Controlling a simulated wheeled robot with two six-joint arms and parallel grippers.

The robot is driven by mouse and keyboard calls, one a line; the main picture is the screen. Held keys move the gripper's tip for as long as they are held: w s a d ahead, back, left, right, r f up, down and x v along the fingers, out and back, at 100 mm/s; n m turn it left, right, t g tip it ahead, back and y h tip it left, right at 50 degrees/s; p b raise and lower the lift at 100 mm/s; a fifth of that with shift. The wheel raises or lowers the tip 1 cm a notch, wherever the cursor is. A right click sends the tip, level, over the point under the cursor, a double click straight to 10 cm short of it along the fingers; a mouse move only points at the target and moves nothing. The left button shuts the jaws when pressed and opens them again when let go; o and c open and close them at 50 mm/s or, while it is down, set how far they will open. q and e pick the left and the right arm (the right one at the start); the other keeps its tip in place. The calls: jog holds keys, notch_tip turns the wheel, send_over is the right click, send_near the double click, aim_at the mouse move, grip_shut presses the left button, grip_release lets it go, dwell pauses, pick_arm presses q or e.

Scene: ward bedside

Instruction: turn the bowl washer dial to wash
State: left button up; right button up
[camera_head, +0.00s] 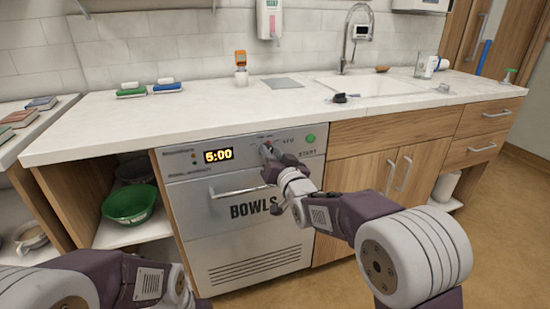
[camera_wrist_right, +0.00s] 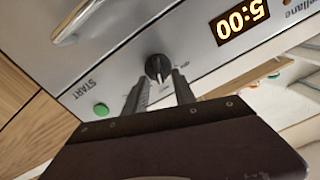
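The bowl washer (camera_head: 240,255) is a silver front-panel machine marked BOWLS, under the counter in the head view. Its dial (camera_wrist_right: 158,68) is a small black knob on the control panel; small labels around it are too small to read for certain. In the head view the dial (camera_head: 266,147) is partly hidden by my right gripper (camera_head: 269,160). In the right wrist view my right gripper (camera_wrist_right: 160,86) is open, its two fingers pointing at the dial, one tip towards each side of it; contact is not clear. My left gripper is out of view, only the left arm shows.
The panel has a display (camera_head: 218,155) reading 5:00 and a green START button (camera_head: 310,138). A bar handle (camera_head: 237,191) crosses the washer door below. A green bowl (camera_head: 130,203) sits on the shelf at left. The white counter (camera_head: 210,108) overhangs the panel.

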jog(key=p+v, duration=0.1)
jog(key=v, duration=0.7)
jog(key=shift+s+p, duration=0.35)
jog(key=shift+p, duration=0.05)
jog(key=shift+d, duration=0.2)
